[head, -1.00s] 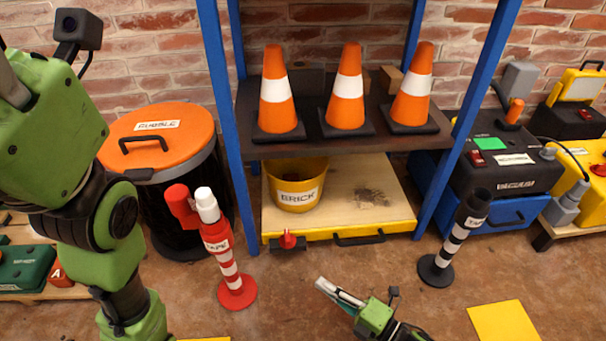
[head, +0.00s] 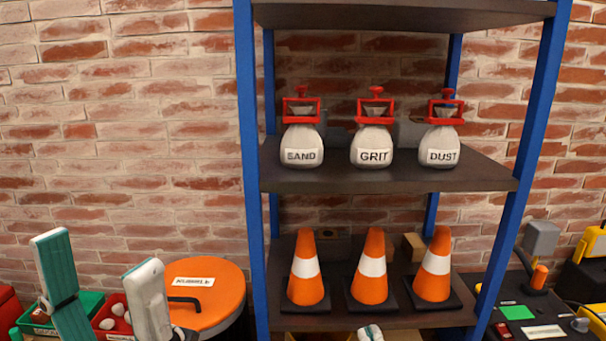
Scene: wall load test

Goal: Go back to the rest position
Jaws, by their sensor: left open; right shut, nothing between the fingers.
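My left gripper (head: 97,252) is at the lower left of the head view. Its two fingers point up and stand wide apart, with a teal inner pad showing on the left one, and nothing is between them. It appears in front of the orange-lidded rubble bin (head: 222,300) and some small trays. My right gripper (head: 370,332) shows only as small pale fingertips at the bottom edge, in front of the lower shelf. The tips are together and I see nothing held. The rest of both arms is out of view.
A blue-posted rack (head: 250,180) fills the middle. Its upper shelf carries bags labelled sand (head: 302,145), grit (head: 372,145) and dust (head: 439,146). Three orange cones (head: 369,270) stand on the shelf below. Black equipment (head: 525,312) stands at the right. Brick wall is behind.

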